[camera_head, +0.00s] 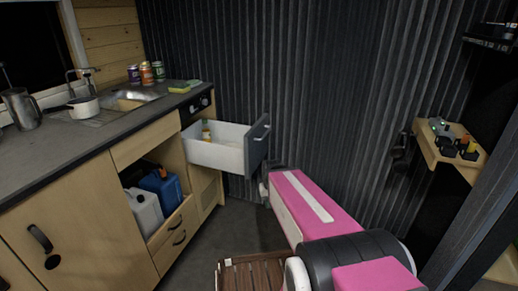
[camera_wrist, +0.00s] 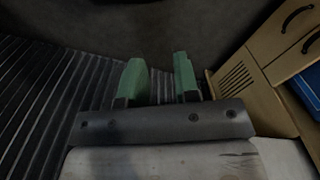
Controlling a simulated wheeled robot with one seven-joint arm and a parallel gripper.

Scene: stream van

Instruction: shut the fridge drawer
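The fridge drawer (camera_head: 217,155) is pulled well out of the counter in the head view. It has a white inside and a dark grey front (camera_head: 257,145) with a handle, and a few items stand in it. My gripper (camera_wrist: 160,82) shows in the wrist view with its two green fingers apart and nothing between them. In the head view my pink arm ends just below and to the right of the drawer front; the fingers are not clear there. I cannot tell whether anything touches the drawer. The wrist view shows no clear part of the drawer.
The counter (camera_head: 75,143) with sink and pot runs along the left. Below it an open shelf holds a white and a blue canister (camera_head: 161,189). A corrugated dark wall (camera_head: 330,80) stands close behind my arm. A small wooden shelf (camera_head: 447,157) is at right.

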